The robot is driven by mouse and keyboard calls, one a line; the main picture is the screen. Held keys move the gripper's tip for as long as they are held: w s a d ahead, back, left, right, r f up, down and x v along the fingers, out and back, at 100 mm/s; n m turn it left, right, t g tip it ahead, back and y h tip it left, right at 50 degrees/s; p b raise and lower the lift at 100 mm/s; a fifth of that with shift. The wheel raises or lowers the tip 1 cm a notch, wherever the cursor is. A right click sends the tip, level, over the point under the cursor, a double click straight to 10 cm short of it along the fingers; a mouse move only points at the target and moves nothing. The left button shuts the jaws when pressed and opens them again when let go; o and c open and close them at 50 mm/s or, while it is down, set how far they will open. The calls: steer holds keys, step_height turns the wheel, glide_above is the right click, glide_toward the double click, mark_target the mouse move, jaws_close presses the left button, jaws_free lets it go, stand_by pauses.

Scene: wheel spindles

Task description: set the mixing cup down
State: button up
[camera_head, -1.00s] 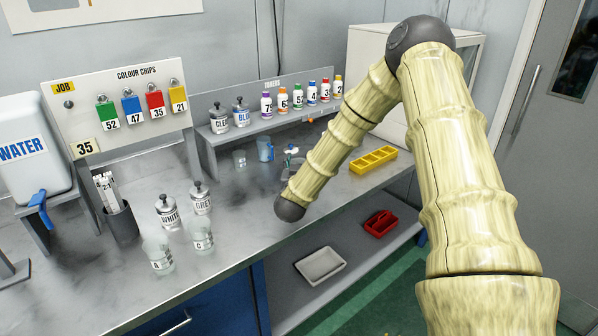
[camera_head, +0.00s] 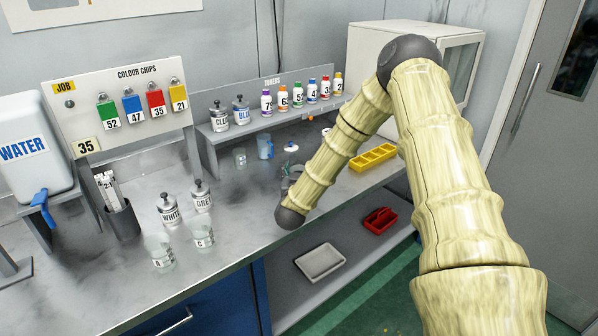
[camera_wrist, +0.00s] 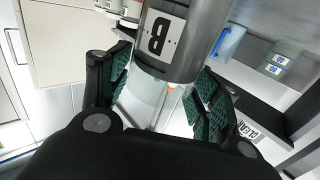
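The mixing cup (camera_wrist: 165,38), a clear cup with a white label marked B, fills the upper middle of the wrist view. My gripper (camera_wrist: 160,100) has its green-padded fingers on both sides of the cup and appears shut on it. In the head view my gripper (camera_head: 289,170) is over the bench, mostly hidden behind my forearm. The cup can hardly be made out there, and I cannot tell whether its base touches the bench.
Clear cups A (camera_head: 162,257) and C (camera_head: 203,240) stand by the white (camera_head: 168,211) and grey (camera_head: 202,197) tins at the bench front. A blue jug (camera_head: 265,147) and a small glass (camera_head: 240,158) stand behind my gripper. A yellow tray (camera_head: 373,158) is to the right.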

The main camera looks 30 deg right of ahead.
stand_by(0.3)
steer(key=shift+r, duration=0.2)
steer(key=b+v, duration=0.3)
steer(key=v, duration=0.9)
steer(key=shift+f, duration=0.1)
